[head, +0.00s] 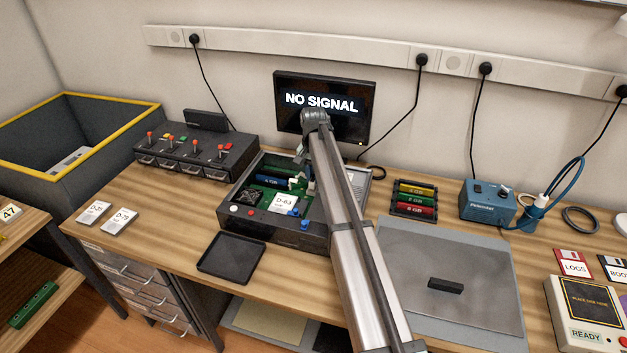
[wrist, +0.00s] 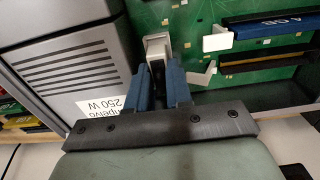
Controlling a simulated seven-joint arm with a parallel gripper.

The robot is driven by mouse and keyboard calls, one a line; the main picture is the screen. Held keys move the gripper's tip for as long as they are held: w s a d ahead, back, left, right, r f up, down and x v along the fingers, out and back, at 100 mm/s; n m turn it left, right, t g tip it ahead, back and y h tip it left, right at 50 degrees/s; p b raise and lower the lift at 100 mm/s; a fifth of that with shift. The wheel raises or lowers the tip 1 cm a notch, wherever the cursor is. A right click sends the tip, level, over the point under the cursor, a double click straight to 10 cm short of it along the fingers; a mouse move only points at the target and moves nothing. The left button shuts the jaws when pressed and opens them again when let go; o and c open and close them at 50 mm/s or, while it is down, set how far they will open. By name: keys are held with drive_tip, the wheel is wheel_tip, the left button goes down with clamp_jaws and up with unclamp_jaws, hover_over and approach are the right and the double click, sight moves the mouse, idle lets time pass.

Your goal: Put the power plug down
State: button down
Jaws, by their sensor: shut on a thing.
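My gripper (wrist: 163,72) has blue fingers, shut on a pale grey-white power plug (wrist: 157,44) in the wrist view. The plug is over the green circuit board, beside the grey power supply (wrist: 70,60) labelled 250 W. I cannot tell whether the plug touches the board. In the head view my gripper (head: 302,162) is at the back of the open black computer case (head: 262,232); my arm hides the case's right part, and the plug is too small to make out there. The green board (head: 268,193) carries a blue 4 GB module (wrist: 270,25) and white clips.
A black tray (head: 231,258) lies in front of the case, and a grey mat (head: 450,255) with a small black block lies to the right. A switch box (head: 195,150) stands left, a memory rack (head: 414,199) right, and a NO SIGNAL monitor (head: 345,92) behind.

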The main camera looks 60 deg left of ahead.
wheel_tip(320, 180, up, 8)
drive_tip(key=shift+w, duration=0.15)
drive_tip(key=w+d+r, duration=0.6)
drive_tip(key=w, duration=0.1)
drive_tip(key=shift+w+f, duration=0.2)
drive_tip(key=shift+f, duration=2.3)
drive_tip(key=shift+w+f, duration=0.15)
drive_tip(key=shift+f, duration=2.3)
drive_tip(key=shift+f, duration=0.6)
drive_tip(key=c, duration=1)
unclamp_jaws()
drive_tip(key=shift+c, duration=0.2)
wheel_tip(320, 180, up, 13)
drive_tip(key=shift+r, duration=0.1)
